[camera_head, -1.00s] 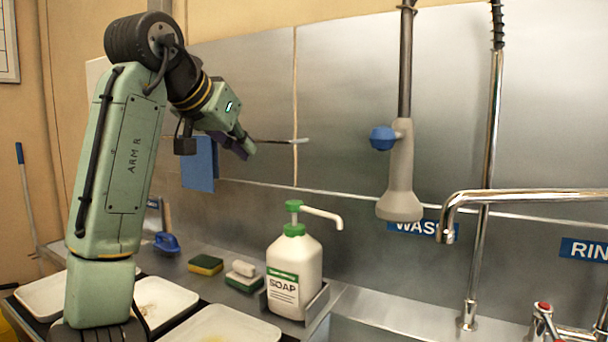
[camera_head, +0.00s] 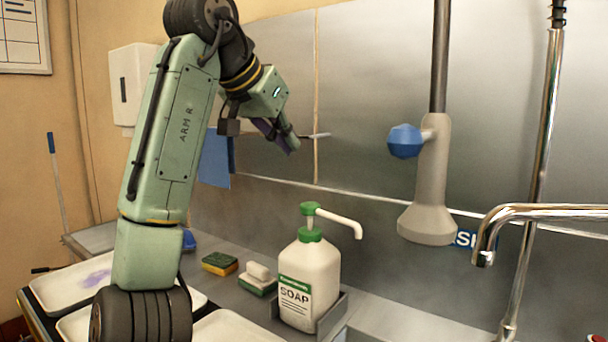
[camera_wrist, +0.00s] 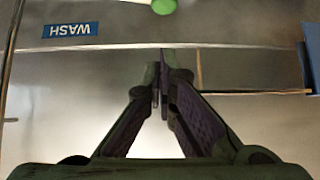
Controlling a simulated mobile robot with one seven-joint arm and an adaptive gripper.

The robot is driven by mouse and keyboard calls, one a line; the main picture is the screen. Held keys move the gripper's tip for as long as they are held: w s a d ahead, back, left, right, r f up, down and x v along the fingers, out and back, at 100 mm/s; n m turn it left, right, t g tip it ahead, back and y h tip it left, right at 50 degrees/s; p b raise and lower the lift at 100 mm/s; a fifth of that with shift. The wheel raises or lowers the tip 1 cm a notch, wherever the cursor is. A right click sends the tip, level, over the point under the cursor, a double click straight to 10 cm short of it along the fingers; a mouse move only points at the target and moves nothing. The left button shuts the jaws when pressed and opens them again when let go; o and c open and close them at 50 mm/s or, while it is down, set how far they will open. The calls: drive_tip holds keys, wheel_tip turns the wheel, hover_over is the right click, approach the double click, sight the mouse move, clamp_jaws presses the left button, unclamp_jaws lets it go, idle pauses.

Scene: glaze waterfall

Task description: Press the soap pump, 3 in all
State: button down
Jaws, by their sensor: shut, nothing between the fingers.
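The soap bottle (camera_head: 308,278) is white with a green-and-white SOAP label and stands upright on the counter in the head view. Its pump has a green head (camera_head: 310,209) and a white spout pointing right. The pump stands raised above the green collar. My gripper (camera_head: 294,146) is above and a little left of the pump in the picture, angled down and apart from it. In the wrist view its two fingers (camera_wrist: 163,95) meet at the tips, with nothing between them. A green round shape (camera_wrist: 164,6) at the top edge there is probably the pump head.
A metal bracket (camera_head: 332,312) holds the bottle's base. Sponges (camera_head: 219,264) and trays (camera_head: 75,286) lie to the left. A hanging sprayer (camera_head: 428,200) and a chrome tap (camera_head: 530,213) stand right. A blue cloth (camera_head: 214,162) hangs behind my arm.

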drive_tip(key=p, duration=0.2)
hover_over(310, 207)
wheel_tip(310, 207, down, 6)
drive_tip(key=shift+a+f, duration=0.1)
drive_tip(key=shift+f, duration=0.15)
wheel_tip(310, 207, down, 3)
drive_tip(key=shift+w+f+p, duration=0.1)
drive_tip(key=shift+f+p, duration=0.1)
drive_tip(key=shift+p, duration=0.15)
drive_tip(key=shift+f, duration=0.4)
drive_tip(key=shift+f, duration=0.1)
